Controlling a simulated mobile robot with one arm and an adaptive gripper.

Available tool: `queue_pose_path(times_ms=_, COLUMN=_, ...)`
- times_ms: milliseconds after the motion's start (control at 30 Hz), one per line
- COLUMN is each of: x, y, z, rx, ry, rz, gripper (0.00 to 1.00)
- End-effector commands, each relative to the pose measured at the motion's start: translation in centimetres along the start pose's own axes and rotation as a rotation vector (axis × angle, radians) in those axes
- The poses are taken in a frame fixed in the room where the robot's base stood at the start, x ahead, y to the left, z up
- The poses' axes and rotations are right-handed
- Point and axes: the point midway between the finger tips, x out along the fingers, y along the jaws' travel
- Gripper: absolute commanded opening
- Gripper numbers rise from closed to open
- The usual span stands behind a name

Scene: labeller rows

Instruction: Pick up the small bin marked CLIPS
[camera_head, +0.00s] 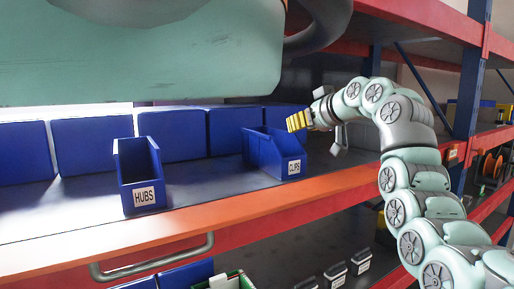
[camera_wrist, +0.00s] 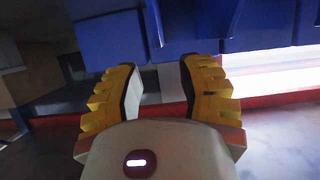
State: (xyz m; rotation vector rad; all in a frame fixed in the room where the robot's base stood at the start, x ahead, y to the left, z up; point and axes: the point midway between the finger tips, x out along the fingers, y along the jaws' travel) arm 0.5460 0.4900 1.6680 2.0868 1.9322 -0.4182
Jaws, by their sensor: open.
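The small blue bin marked CLIPS (camera_head: 272,154) stands on the shelf in the head view, its white label facing the front edge. My gripper (camera_head: 299,121) is above and to the right of this bin, apart from it, with its yellow fingers pointing left. In the wrist view my gripper (camera_wrist: 161,85) is open, with a clear gap between the yellow ridged fingers and nothing held. Blue surfaces show beyond the fingertips there; I cannot tell which of them is the CLIPS bin.
A blue bin marked HUBS (camera_head: 138,176) stands to the left on the same shelf (camera_head: 205,183). Larger blue bins (camera_head: 170,135) line the back. An orange front edge (camera_head: 200,211) bounds the shelf. A blue upright post (camera_head: 469,85) stands at right. Shelf between the two labelled bins is clear.

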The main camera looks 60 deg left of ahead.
Motion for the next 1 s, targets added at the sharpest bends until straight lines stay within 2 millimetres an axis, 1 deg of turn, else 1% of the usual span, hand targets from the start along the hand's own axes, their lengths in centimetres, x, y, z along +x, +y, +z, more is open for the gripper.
queue_pose_path(times_ms=33, x=0.9, y=-0.3, z=-0.4, rx=0.004, ry=-0.008, rz=-0.007, gripper=0.38)
queue_pose_path(times_ms=200, x=2.6, y=0.0, z=-0.2, rx=0.002, ry=-0.002, rz=-0.001, gripper=0.38)
queue_pose_path(times_ms=367, x=3.3, y=0.0, z=0.0, rx=0.0, ry=-0.002, rz=0.0, gripper=0.38)
queue_pose_path(times_ms=533, x=3.9, y=-0.1, z=-0.6, rx=0.001, ry=0.002, rz=0.0, gripper=0.38)
queue_pose_path(times_ms=833, x=6.6, y=-0.4, z=-0.7, rx=-0.001, ry=-0.003, rz=-0.004, gripper=0.38)
queue_pose_path(times_ms=1000, x=7.8, y=-0.4, z=-0.5, rx=-0.003, ry=-0.003, rz=-0.006, gripper=0.38)
